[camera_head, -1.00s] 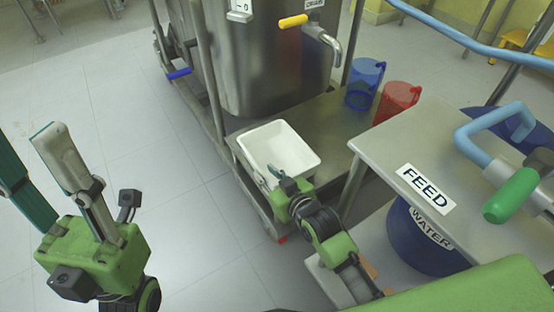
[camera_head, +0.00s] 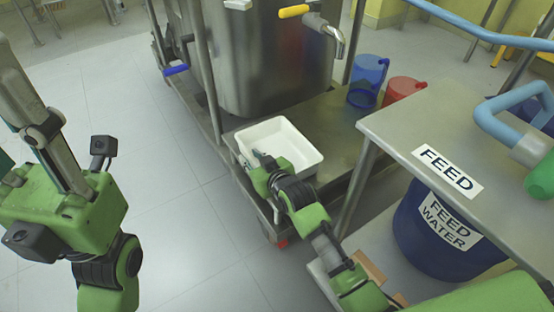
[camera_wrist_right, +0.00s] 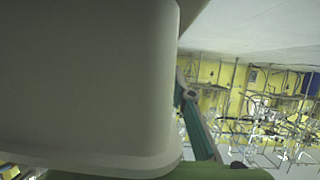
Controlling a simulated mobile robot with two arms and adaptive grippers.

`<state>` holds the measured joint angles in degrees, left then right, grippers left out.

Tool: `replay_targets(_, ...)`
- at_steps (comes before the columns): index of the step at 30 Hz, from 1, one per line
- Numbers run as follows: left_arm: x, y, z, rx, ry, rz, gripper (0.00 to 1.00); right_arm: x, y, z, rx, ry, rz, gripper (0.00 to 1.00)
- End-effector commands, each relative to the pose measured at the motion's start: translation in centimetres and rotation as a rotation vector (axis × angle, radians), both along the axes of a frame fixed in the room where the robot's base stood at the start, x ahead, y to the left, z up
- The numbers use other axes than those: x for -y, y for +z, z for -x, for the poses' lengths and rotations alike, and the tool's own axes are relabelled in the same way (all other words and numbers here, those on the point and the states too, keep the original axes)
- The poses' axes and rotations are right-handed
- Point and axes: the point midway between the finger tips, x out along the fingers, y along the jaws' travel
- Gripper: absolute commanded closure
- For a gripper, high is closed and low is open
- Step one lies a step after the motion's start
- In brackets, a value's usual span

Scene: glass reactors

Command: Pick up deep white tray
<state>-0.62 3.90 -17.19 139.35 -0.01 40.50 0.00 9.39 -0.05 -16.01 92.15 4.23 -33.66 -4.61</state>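The deep white tray (camera_head: 306,150) sits on the metal platform, below the steel vessel. My right gripper (camera_head: 262,160) is at the tray's near left side, with its fingertips overlapping the tray in the head view. In the right wrist view the tray's pale wall (camera_wrist_right: 85,80) fills the left half, very close. One finger (camera_wrist_right: 197,115) shows just beyond the wall's right edge; the other is hidden, so its grip on the rim is unclear. My left gripper (camera_head: 20,125) is at the left edge, apart from the tray, its fingers spread and partly cut off.
A steel vessel (camera_head: 265,60) with a spout stands behind the tray. A blue jug (camera_head: 366,80) and a red jug (camera_head: 402,90) are to the right. Floor (camera_head: 160,190) at left is clear.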

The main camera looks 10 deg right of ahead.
Motion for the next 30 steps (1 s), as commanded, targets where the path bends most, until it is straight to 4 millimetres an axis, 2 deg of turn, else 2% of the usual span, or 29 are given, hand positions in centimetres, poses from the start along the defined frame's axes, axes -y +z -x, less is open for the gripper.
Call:
replay_targets(5,0.0,0.1,0.0,0.000,0.000,0.000,0.60,0.0,0.1,0.0,0.000,0.000,0.000,0.78)
replay_targets(7,0.0,0.1,0.0,-0.001,0.000,0.000,0.60,0.0,0.1,0.0,0.000,0.000,0.000,0.96)
replay_targets(8,0.0,0.1,0.0,0.000,0.000,0.000,0.60,0.0,0.1,0.0,0.000,0.000,0.000,1.00)
replay_targets(26,0.0,0.7,0.1,-0.001,-0.002,0.003,0.60,0.1,0.9,-0.1,0.002,0.000,0.001,1.00)
replay_targets(30,-0.2,-0.5,-0.4,-0.061,-0.003,0.004,0.60,0.2,1.8,-0.3,0.002,-0.001,0.001,1.00)
